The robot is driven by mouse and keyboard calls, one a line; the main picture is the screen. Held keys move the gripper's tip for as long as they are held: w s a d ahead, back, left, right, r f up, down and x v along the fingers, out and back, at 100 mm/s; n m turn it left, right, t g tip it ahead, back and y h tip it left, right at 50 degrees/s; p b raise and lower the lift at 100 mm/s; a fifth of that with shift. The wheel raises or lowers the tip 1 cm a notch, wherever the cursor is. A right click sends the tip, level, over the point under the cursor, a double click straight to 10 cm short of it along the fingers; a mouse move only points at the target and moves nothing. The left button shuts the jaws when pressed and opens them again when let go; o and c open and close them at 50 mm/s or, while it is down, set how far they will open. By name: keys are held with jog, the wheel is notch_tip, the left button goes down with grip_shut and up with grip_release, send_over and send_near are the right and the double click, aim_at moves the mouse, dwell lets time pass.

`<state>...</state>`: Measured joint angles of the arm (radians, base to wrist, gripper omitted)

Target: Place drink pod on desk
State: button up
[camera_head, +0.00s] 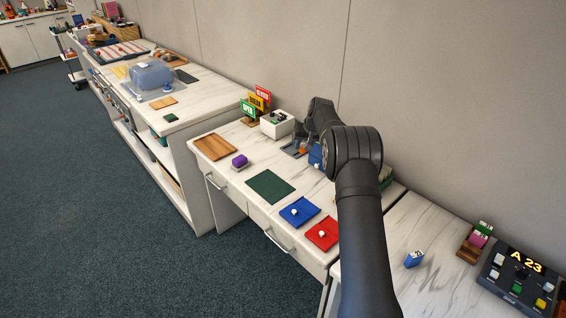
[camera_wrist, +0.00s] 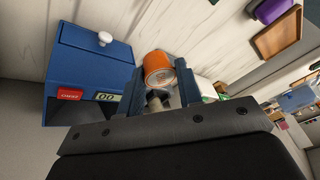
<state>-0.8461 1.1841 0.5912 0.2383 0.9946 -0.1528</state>
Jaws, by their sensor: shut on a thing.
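The drink pod appears to be the orange cylinder with a pale end (camera_wrist: 157,60), held between the fingers of my gripper (camera_wrist: 158,77) in the wrist view. My gripper is shut on it. In the head view my arm hides most of the gripper, and a small orange patch (camera_head: 303,151) shows beside it near the wall. The desk (camera_head: 232,182) has a white marbled top, with drawers in front. Whether the pod touches the desk top cannot be told.
A blue box (camera_wrist: 95,60) with a white knob stands left of the pod in the wrist view.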

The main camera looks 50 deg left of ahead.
jog(key=s+a+f, duration=0.1)
jog(key=a+f, duration=0.1)
jog(key=a, duration=0.1)
jog(key=s+a+f, duration=0.2)
jog(key=a, duration=0.1)
jog(key=s+a+f, duration=0.1)
jog(key=a+f, duration=0.1)
jog(key=a, duration=0.1)
jog(key=shift+s+a+f, duration=0.35)
jog(key=shift+s+a, duration=0.05)
jog(key=shift+f, duration=1.95)
jog(key=shift+f, duration=0.1)
jog(key=o, duration=0.9)
jog(key=shift+o, duration=0.2)
jog(key=shift+d+r, duration=0.15)
jog(key=shift+r, duration=0.4)
jog(key=v, duration=1.1)
